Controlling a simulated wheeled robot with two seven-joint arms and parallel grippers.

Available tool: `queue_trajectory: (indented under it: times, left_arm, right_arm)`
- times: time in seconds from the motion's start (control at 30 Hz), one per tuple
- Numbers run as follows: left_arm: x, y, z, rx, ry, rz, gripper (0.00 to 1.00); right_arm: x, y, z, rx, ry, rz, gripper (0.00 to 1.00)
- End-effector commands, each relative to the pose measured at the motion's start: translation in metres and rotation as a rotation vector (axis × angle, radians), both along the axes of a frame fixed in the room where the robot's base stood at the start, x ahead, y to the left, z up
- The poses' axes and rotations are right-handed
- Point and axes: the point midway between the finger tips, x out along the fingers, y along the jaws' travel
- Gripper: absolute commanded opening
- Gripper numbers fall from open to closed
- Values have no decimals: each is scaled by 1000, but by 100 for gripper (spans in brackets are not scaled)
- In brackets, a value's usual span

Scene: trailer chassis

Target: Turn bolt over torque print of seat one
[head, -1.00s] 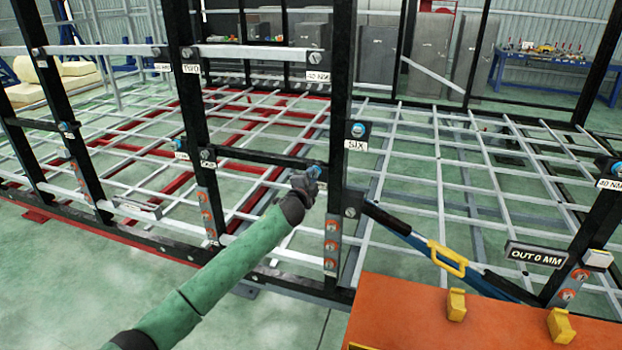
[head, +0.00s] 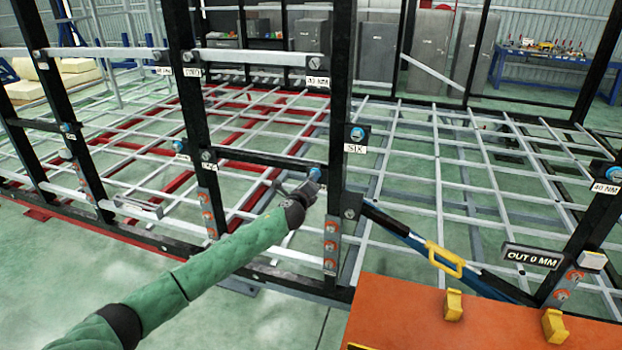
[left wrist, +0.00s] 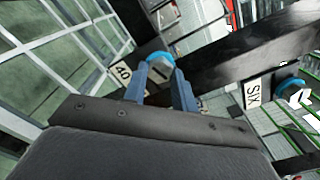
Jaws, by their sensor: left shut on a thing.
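My left gripper (head: 312,183) is at the right end of a short black crossbar, beside the dark upright post. In the left wrist view its two blue-grey fingers (left wrist: 165,88) are closed on a bolt with a blue collar (left wrist: 157,60). The bolt's light face carries a dark line. A white print reading 40 (left wrist: 123,74) sits just left of the bolt; the rest of it is hidden or too small to read. In the head view the blue of the bolt (head: 315,173) shows above the fingers. My right gripper is not in view.
The SIX label (head: 354,148) and its blue bolt (head: 357,134) are on the post just right of my gripper. An orange surface with yellow blocks (head: 453,304) stands at front right. A blue bar with a yellow handle (head: 445,259) slants behind it. Grey floor beams fill the frame.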

Motion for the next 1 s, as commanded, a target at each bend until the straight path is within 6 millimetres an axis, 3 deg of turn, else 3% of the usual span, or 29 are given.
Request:
queue_trajectory:
  times: [0.53,1.0]
  left_arm:
    - [-2,0,-2,495,-155,-2,4]
    - [-2,-1,-1,917,-293,-3,4]
  right_arm:
    - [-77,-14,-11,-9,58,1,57]
    - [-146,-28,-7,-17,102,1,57]
